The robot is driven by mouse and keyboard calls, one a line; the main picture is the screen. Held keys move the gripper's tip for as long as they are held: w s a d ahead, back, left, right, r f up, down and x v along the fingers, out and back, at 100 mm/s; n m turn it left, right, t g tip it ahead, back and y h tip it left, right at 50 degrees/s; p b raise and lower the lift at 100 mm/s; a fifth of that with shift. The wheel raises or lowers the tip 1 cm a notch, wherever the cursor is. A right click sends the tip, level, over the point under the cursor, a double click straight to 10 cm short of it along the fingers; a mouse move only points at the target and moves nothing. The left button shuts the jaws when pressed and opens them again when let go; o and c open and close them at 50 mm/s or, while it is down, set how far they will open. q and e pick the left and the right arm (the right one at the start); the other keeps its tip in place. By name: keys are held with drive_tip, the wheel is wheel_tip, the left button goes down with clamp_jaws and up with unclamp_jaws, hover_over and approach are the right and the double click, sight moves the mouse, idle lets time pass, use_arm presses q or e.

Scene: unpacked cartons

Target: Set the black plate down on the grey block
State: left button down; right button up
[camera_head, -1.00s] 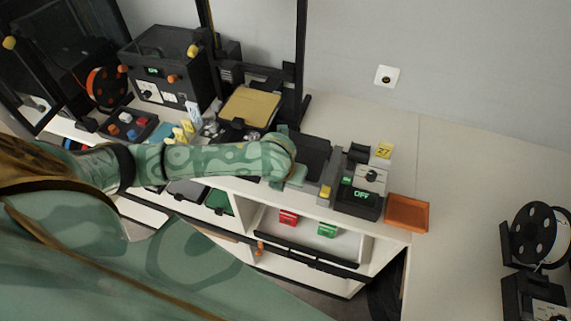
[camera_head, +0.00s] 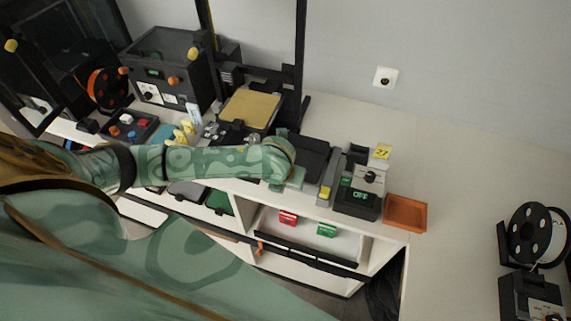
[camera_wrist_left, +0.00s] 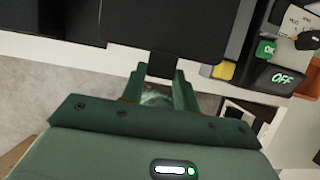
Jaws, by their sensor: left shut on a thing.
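The black plate (camera_head: 312,152) lies flat at the end of my left arm in the head view. It also fills the top middle of the left wrist view (camera_wrist_left: 165,28). My left gripper (camera_wrist_left: 162,76) is shut on the small tab at the plate's near edge. The grey block (camera_head: 328,178) shows beside the plate's right edge, with a yellow piece at its front; a strip of it shows in the wrist view (camera_wrist_left: 238,32). The plate hides what is under it, so I cannot tell whether it touches the block. My right gripper is not in view.
A black device reading OFF (camera_head: 358,198) stands close to the right, then an orange tray (camera_head: 406,213). A tan plate on a printer bed (camera_head: 249,108) and its black frame stand behind left. The counter farther right is clear up to a spool.

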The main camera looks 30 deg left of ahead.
use_arm(q)
drive_tip(key=shift+f, duration=0.15)
drive_tip(key=shift+f+b, duration=0.5)
drive_tip(key=shift+f, duration=0.4)
drive_tip(key=c, duration=1)
unclamp_jaws()
drive_tip(key=shift+o, duration=0.2)
wheel_tip(320, 180, up, 3)
drive_tip(key=p, duration=0.4)
drive_tip(key=shift+r+p, duration=0.1)
drive_tip(key=shift+p, duration=0.2)
